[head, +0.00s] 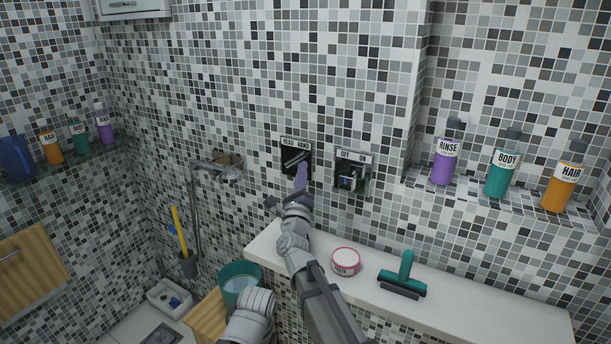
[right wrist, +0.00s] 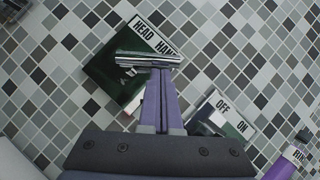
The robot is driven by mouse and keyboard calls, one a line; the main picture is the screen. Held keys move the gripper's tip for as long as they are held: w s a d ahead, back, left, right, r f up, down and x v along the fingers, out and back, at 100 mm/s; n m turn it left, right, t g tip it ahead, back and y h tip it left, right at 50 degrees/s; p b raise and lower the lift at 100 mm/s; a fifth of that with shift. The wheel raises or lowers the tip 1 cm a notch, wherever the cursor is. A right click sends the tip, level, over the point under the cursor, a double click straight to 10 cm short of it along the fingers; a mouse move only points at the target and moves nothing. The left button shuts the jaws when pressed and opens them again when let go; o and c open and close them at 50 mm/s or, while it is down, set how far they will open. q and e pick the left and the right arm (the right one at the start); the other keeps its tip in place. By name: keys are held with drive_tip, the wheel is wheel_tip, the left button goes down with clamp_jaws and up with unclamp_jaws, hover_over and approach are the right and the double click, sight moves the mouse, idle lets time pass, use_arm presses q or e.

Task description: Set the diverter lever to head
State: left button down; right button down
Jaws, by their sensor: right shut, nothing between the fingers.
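The diverter is a dark square plate (head: 290,168) on the tiled wall with a white label reading HEAD at left and HAND at right. It also shows in the right wrist view (right wrist: 104,70). Its silver lever (right wrist: 148,58) slants across the plate, its right end up toward the HAND side. My right gripper (head: 301,175) is shut and empty, its purple fingers reaching up to the plate. In the right wrist view its fingertips (right wrist: 160,72) overlap the underside of the lever's right part; I cannot tell whether they touch. My left gripper is not in view.
An OFF/ON valve (head: 351,172) is on the wall just right of the diverter. Below, a white ledge (head: 480,308) holds a round tin (head: 346,261) and a green squeegee (head: 403,277). Bottles stand in a niche at right. A teal bucket (head: 238,274) is at lower left.

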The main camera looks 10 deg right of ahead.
idle(0.3)
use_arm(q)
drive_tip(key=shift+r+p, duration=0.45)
use_arm(e)
drive_tip(key=shift+r+n+y, duration=0.2)
drive_tip(key=shift+n+y, duration=0.2)
drive_tip(key=shift+n, duration=0.2)
